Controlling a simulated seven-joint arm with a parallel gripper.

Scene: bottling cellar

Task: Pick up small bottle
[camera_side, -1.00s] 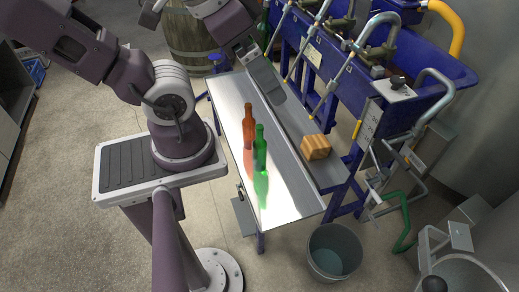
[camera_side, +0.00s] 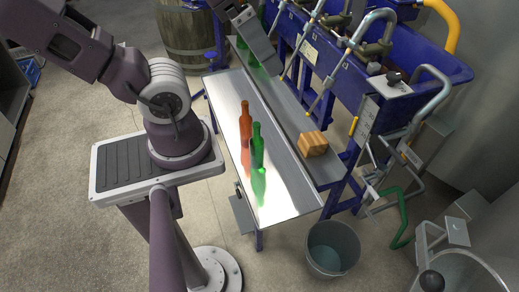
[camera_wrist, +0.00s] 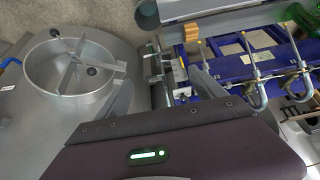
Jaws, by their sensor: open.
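A green bottle (camera_side: 257,148) stands upright on the metal bench (camera_side: 285,203) in the side view. An orange-brown bottle (camera_side: 245,122) stands upright just behind it. I cannot tell which bottle is the small one. A green bottle (camera_wrist: 301,18) shows at that view's upper right corner.
A wooden block (camera_side: 313,144) sits on the bench's right ledge. Blue filling machinery with metal spouts (camera_side: 350,60) lines the right side. A grey bucket (camera_side: 332,248) stands on the floor in front, and a barrel (camera_side: 187,28) stands behind. The near bench end is clear.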

